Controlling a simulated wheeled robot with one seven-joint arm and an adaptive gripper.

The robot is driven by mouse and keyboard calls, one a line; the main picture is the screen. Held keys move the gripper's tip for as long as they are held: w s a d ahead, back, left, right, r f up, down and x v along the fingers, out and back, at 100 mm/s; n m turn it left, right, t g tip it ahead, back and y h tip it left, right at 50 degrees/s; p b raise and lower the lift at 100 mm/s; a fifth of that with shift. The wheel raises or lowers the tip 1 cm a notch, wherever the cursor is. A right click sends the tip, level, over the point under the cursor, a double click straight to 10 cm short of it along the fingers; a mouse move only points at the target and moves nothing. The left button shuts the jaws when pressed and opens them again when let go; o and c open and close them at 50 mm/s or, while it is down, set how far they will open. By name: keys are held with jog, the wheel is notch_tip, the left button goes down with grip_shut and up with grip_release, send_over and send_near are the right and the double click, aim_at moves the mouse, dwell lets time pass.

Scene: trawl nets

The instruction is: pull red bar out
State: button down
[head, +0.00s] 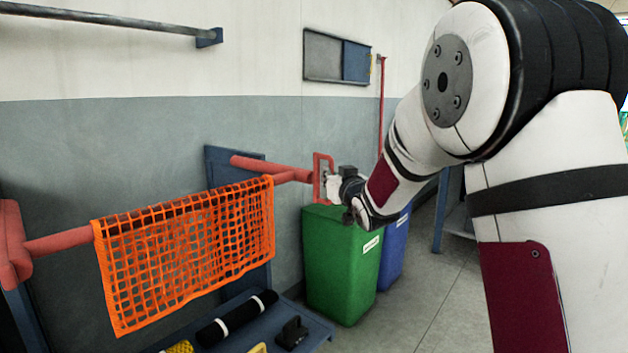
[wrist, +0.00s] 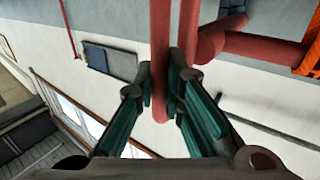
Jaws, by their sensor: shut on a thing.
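The red bar (head: 64,240) runs across the left of the head view, with an orange net (head: 185,245) hanging over it. A red upright handle (head: 318,178) stands at its right end. My gripper (head: 334,188) is at this handle in the head view. In the wrist view my gripper (wrist: 163,82) has its teal-padded fingers closed on a red rod (wrist: 160,40) of the handle. The red bar (wrist: 262,48) runs off to the right there, with a corner of the orange net (wrist: 308,62). The exact finger contact is partly hidden in the head view.
A green bin (head: 340,265) and a blue bin (head: 395,250) stand below my gripper. A blue shelf (head: 312,332) with a black roll (head: 237,318) lies under the net. The grey wall (head: 120,145) is close behind. Floor (head: 440,310) is clear at lower right.

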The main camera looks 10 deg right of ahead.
jog(key=s+d, duration=0.5)
jog(key=s, duration=0.3)
jog(key=shift+d+b, duration=0.35)
jog(key=shift+b, duration=0.1)
jog(key=c, duration=1.9)
grip_release()
jog(key=s, duration=1.2)
jog(key=shift+d, duration=0.25)
